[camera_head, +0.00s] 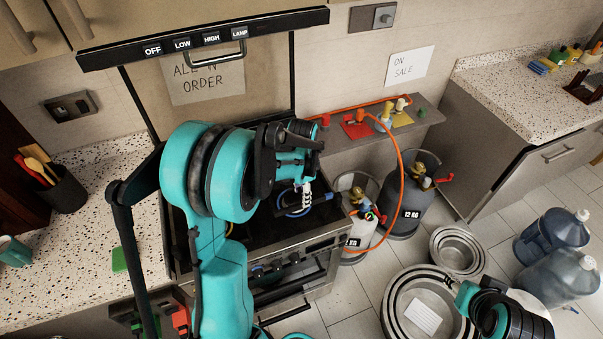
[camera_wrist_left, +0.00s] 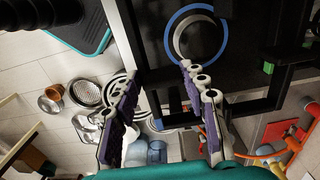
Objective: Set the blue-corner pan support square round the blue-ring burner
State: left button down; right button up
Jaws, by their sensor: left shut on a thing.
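My left gripper (camera_head: 305,192) hangs over the black hob (camera_head: 262,236); its jaws are shut on the dark pan support, mostly hidden by the hand in the head view. A blue patch, probably its blue corner (camera_head: 328,197), shows beside the fingers. The left wrist view shows the two fingers (camera_wrist_left: 165,105) and black bars (camera_wrist_left: 152,65) between and beyond them. The blue-ring burner (camera_wrist_left: 170,45) lies beyond the fingertips there; part of the blue ring (camera_head: 293,213) shows below the hand in the head view. I cannot tell the support's exact angle to the burner.
Gas cylinders (camera_head: 408,222) with an orange hose stand right of the cooker. A ledge (camera_head: 428,118) with valves runs behind them. Nested pans (camera_head: 457,252) and water bottles (camera_head: 553,232) stand on the floor. Part of my right arm (camera_head: 495,310) shows at lower right.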

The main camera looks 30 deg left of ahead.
pick_arm(q)
jog(key=shift+s+d+r, duration=0.1)
jog(key=shift+r, duration=0.1)
dwell(0.3)
jog(key=shift+f+b, duration=2.2)
jog(key=shift+f, duration=0.25)
jog(key=shift+f+b, duration=1.55)
jog(key=shift+f, duration=0.05)
jog(key=shift+f+b, duration=0.3)
jog(key=shift+b, duration=0.15)
jog(key=shift+f, duration=0.25)
dwell(0.9)
